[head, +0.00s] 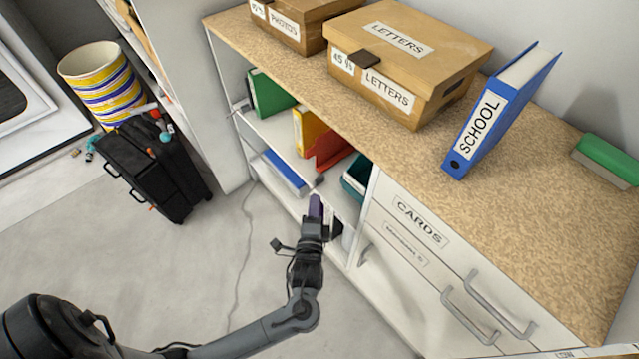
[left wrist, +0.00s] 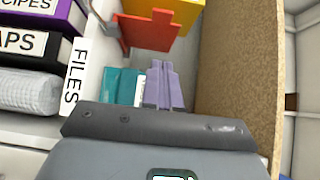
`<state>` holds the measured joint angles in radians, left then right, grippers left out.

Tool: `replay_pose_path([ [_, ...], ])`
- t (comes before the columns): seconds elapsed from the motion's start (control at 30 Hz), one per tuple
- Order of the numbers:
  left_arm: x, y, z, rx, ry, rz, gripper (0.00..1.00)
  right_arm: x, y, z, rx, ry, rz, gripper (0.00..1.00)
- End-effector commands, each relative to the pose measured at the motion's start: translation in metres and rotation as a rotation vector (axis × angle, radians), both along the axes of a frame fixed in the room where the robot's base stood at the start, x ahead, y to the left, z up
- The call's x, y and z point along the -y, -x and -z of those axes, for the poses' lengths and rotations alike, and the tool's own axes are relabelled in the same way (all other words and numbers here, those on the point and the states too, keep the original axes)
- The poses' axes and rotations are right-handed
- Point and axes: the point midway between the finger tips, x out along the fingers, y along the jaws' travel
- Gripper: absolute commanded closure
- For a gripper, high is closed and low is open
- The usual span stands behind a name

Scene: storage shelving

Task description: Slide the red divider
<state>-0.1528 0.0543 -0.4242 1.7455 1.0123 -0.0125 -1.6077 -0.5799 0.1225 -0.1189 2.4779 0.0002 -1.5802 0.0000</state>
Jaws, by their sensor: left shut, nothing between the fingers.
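The red divider (head: 333,152) stands on the upper open shelf of the white unit, between a yellow folder (head: 304,132) and teal binders (head: 355,180). In the left wrist view the red divider (left wrist: 148,31) shows ahead of the fingers, beside the yellow folder (left wrist: 178,10). My left gripper (head: 316,200) has purple fingers, held together and empty, in front of the shelf opening. The fingers also show in the left wrist view (left wrist: 162,72), apart from the divider. My right gripper is in neither view.
A green binder (head: 270,92) stands at the shelf's left end. The wooden worktop (head: 420,145) overhangs the shelf and carries boxes and a blue SCHOOL binder (head: 500,108). Drawers (head: 440,250) lie to the right. A black case (head: 155,165) stands on the floor at left.

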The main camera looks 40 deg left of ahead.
Motion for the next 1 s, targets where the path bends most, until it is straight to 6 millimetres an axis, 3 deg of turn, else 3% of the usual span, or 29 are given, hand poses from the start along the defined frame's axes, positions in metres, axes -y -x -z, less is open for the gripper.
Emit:
replay_pose_path([
  [0.03, 0.001, -0.004, 0.009, 0.01, 0.003, 0.001, 1.0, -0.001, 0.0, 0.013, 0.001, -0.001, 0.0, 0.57],
  [0.1, 0.001, -0.006, 0.01, 0.018, 0.005, 0.001, 1.0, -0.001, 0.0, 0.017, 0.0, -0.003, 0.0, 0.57],
  [0.37, -0.008, -0.022, 0.009, 0.026, 0.005, 0.0, 1.0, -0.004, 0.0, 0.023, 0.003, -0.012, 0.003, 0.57],
  [0.83, -0.053, -0.09, 0.01, 0.027, 0.004, 0.001, 1.0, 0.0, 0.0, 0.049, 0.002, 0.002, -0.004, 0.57],
  [1.0, -0.075, -0.096, 0.01, 0.025, 0.004, 0.001, 1.0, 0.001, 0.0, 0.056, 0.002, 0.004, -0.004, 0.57],
])
